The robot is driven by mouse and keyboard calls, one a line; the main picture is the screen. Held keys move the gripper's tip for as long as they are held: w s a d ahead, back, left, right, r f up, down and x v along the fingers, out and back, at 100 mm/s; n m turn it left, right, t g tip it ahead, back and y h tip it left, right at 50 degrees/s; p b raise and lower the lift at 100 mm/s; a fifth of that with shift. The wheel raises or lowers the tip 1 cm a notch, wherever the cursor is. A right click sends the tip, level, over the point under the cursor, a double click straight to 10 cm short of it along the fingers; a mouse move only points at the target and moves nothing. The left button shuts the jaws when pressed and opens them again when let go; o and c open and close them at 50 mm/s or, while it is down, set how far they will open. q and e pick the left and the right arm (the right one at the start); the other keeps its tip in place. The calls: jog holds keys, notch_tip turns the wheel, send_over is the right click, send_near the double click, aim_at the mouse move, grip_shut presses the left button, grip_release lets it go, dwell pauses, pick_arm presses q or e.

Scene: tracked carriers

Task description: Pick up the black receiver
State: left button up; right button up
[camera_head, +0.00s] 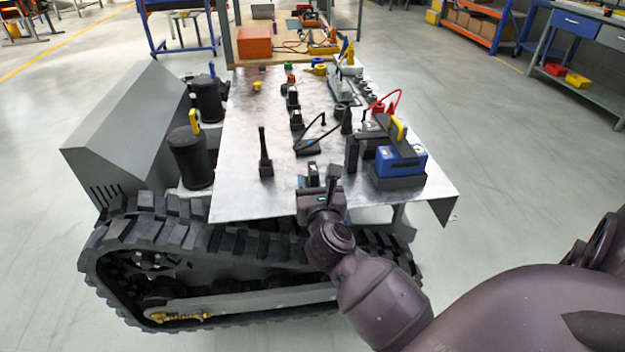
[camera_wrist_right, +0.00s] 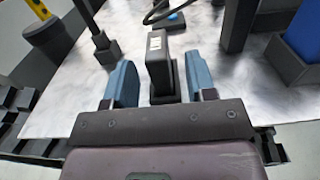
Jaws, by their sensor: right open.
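The black receiver (camera_wrist_right: 158,62) is an upright dark block with a small pale label on its upper part, seen in the right wrist view. It stands on the metal tabletop between the two blue-grey fingers of my right gripper (camera_wrist_right: 161,75). The fingers are apart, with a gap showing on each side of the block. In the head view my right gripper (camera_head: 322,178) is over the near edge of the table, and I cannot clearly separate the receiver from the fingers there. My left gripper is not in view.
The metal tabletop (camera_head: 240,190) sits on a tracked carrier. A black upright antenna-like piece (camera_head: 265,160) stands to the left. A blue box (camera_head: 415,162) in a black holder with a yellow handle stands to the right. A cabled black device (camera_head: 308,146) lies just beyond.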

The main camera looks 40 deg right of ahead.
aim_at(315, 181)
jog(key=shift+x, duration=1.2)
jog(key=shift+w+d, duration=0.15)
jog(key=shift+w, duration=0.25)
grip_shut()
